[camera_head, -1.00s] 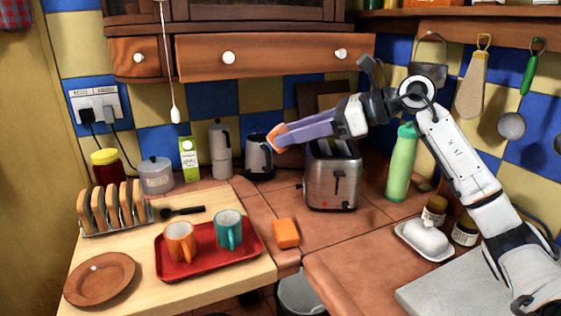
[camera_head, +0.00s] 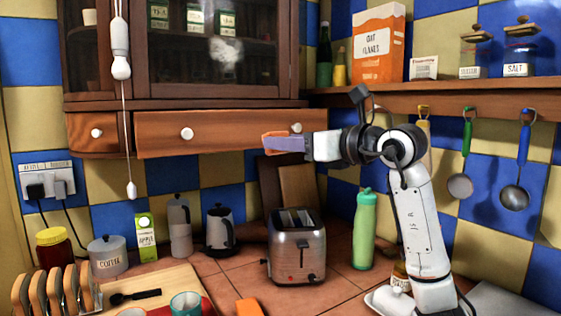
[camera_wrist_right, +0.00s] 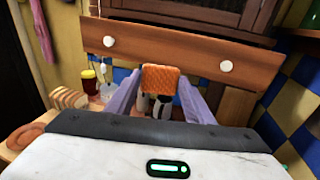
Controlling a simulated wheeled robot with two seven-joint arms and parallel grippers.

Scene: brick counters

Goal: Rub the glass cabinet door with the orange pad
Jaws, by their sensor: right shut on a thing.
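My right gripper (camera_head: 285,144) comes in from the right, its purple fingers shut on an orange pad (camera_head: 275,141). In the right wrist view the pad (camera_wrist_right: 160,79) sits between the two fingers, in front of the wooden drawer. The glass cabinet door (camera_head: 180,65) is in the upper middle of the head view, framed in dark wood, with a whitish smudge (camera_head: 226,54) on its pane. The pad is below the door, at drawer height; contact with the drawer cannot be told. My left gripper is not in view.
A drawer (camera_head: 220,132) with white knobs runs under the cabinet. A light-pull cord (camera_head: 123,120) hangs at its left. A shelf (camera_head: 450,95) with a cereal box and jars is at right. A toaster (camera_head: 296,250), kettle (camera_head: 219,229) and green bottle (camera_head: 364,232) stand below. Another orange block (camera_head: 249,307) lies on the counter.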

